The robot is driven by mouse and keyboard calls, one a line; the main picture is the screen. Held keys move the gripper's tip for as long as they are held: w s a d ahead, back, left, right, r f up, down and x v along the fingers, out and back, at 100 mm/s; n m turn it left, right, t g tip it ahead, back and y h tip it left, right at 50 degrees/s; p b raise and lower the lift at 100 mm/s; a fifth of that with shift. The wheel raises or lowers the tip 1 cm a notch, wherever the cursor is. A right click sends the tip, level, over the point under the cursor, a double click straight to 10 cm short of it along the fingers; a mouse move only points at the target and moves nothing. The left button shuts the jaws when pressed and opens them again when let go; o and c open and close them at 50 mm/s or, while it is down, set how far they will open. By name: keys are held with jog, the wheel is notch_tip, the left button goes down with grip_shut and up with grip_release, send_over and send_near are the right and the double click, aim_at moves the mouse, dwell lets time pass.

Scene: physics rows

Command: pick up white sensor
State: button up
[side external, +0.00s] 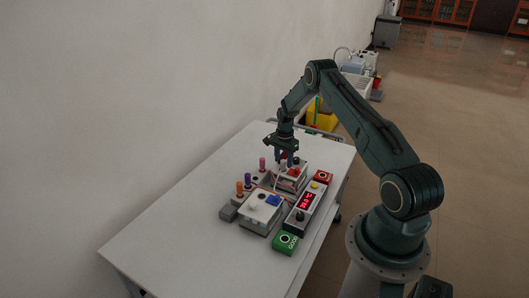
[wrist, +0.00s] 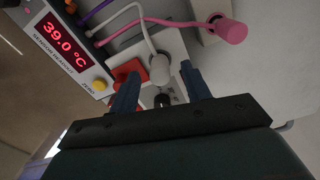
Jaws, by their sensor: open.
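The white sensor (wrist: 159,69) is a short white cylinder with a white cable, standing in a pale block in the wrist view. My gripper (wrist: 160,72) is open, with one blue-grey finger on each side of the sensor in that picture. I cannot tell whether either finger touches it. In the side view my gripper (side external: 287,158) points down over the far block of the equipment, and the sensor cannot be made out clearly there.
A pink sensor (wrist: 231,31) stands to the right, its pink cable crossing near the white one. A red part (wrist: 128,70) is close to the left finger. A red-digit readout (side external: 306,201) and a white box (side external: 260,212) stand on the white table (side external: 185,218), whose left side is clear.

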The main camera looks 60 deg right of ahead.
jog(key=shift+f, duration=0.9)
jog(key=shift+c, duration=0.5)
grip_shut()
